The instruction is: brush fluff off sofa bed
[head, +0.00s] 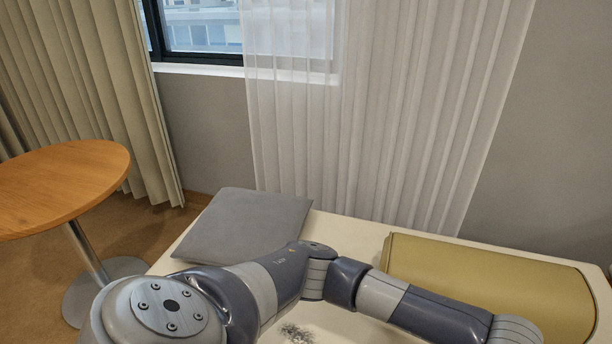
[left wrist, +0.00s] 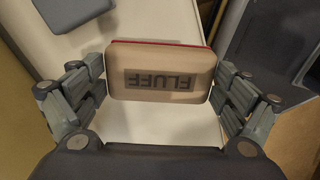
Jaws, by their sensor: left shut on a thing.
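The cream sofa bed (head: 345,235) spans the lower middle of the head view. A patch of grey fluff (head: 297,333) lies on it at the bottom edge, just below my left arm. My left arm crosses the sofa bed to the right, and its gripper is out of the head view. In the left wrist view my left gripper (left wrist: 160,92) is shut on a beige brush (left wrist: 160,56) with a red edge and the word FLUFF, upside down in this view. Its working side is hidden. A pale surface shows behind it. My right gripper is in neither view.
A grey cushion (head: 245,222) lies at the sofa bed's back left. An olive-yellow bolster (head: 490,282) lies along its right side. A round wooden table (head: 60,182) stands at the left. Sheer curtains (head: 375,110) hang behind. The strip between cushion and bolster is clear.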

